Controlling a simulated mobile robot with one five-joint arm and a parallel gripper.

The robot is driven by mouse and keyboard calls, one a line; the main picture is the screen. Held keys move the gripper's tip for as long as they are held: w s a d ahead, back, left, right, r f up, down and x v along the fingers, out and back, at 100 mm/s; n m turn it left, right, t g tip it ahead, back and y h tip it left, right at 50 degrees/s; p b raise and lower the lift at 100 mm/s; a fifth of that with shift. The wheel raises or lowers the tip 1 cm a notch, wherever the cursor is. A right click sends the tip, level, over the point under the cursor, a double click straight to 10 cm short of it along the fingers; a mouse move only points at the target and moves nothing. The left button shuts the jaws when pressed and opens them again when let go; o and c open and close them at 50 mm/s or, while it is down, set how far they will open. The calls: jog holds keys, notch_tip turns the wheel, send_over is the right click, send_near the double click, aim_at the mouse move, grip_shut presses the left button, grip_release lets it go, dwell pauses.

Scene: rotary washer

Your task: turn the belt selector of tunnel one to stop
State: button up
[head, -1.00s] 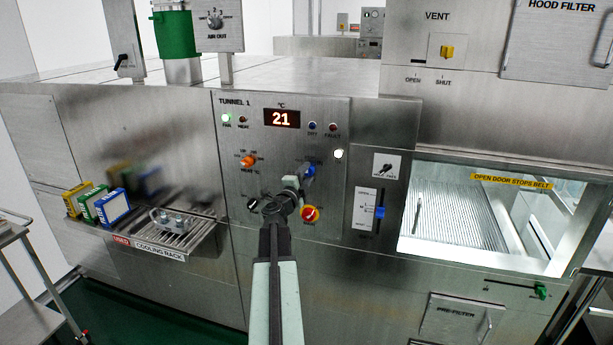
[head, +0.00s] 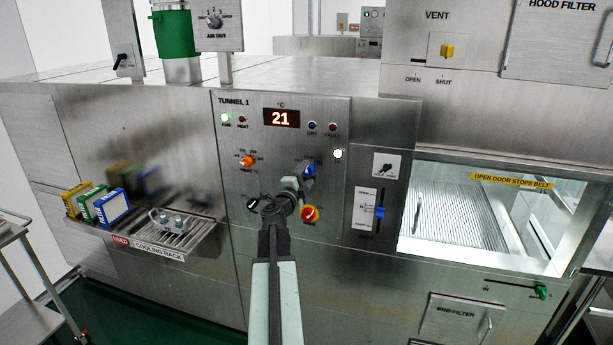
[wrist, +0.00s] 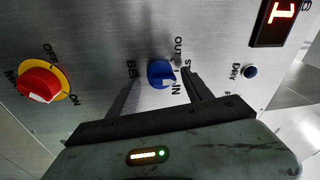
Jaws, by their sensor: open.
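The belt selector is a blue knob (head: 309,171) low on the tunnel one panel (head: 335,115). In the wrist view the blue knob (wrist: 160,73) has the labels BELT, OUT, IN and a partly hidden one around it. A pale patch shows at the knob's lower edge; which label it points to I cannot tell. My gripper (head: 298,180) reaches up to the knob from the lower left. In the wrist view my gripper (wrist: 160,84) is open, with one finger on each side of the knob. Contact between fingers and knob cannot be made out.
A red knob on a yellow ring (head: 310,214) sits just below the blue one. An orange heat knob (head: 248,161) is to the upper left, and a dark knob (head: 253,204) is left of my gripper. A blue-handled slider (head: 380,212) is to the right.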

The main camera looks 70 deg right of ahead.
jog(key=a, duration=0.7)
jog(key=shift+w+a+f+b, duration=0.15)
jog(key=shift+f+b, duration=0.2)
